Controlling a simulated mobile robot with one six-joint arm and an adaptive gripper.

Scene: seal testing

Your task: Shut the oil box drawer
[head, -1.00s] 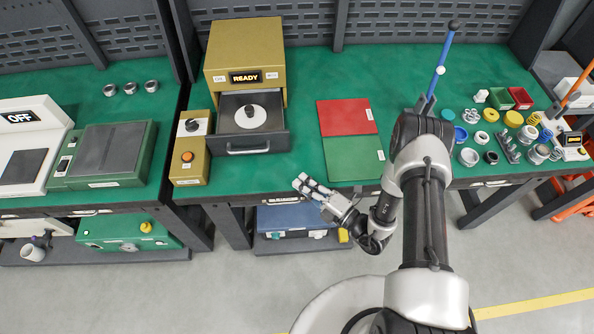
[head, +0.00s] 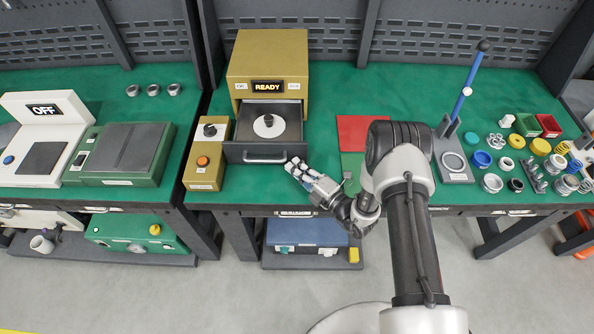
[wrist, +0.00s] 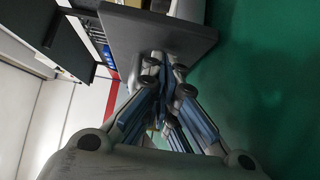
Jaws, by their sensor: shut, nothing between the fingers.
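The oil box (head: 268,52) is a mustard-yellow unit with a lit READY display on the green bench. Its dark drawer (head: 236,137) stands pulled out toward me, with a silver bar handle on its front. A white disc with a dark centre (head: 268,126) lies in the drawer. My gripper (head: 291,163) is shut and empty, just at the lower right corner of the drawer front. In the wrist view its fingertips (wrist: 168,65) are together, close against a grey panel (wrist: 155,38) that appears to be the drawer front. I cannot tell whether they touch it.
A yellow control box (head: 206,155) with an orange button stands left of the drawer. Red (head: 352,130) and green mats lie to the right, partly behind my arm. A blue-lever stand (head: 458,125) and several rings and small parts are farther right.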

